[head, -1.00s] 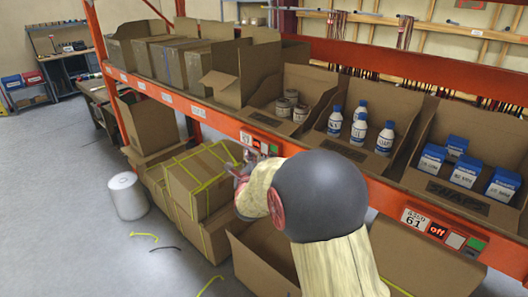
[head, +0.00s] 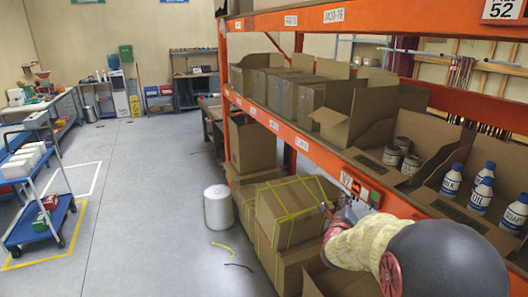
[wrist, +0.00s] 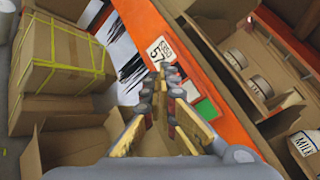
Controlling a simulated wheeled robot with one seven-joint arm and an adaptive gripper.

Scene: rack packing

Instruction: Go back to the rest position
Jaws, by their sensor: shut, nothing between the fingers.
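My gripper (head: 326,210) is in front of the orange rack beam (head: 300,140) in the head view, beside the taped cardboard box. In the wrist view my gripper (wrist: 163,75) has its fingers close together and shut, with nothing between them. They point along the beam, near a white label marked 57 (wrist: 158,50) and a green button (wrist: 206,108). My own arm covers the lower right of the head view and hides part of the boxes below the beam.
Open bins on the shelf hold cans (head: 403,150) and bottles (head: 482,187). A cardboard box with yellow straps (head: 290,212) stands below the beam. A white cylinder (head: 218,207) stands on the floor. A blue cart (head: 42,226) is at the left.

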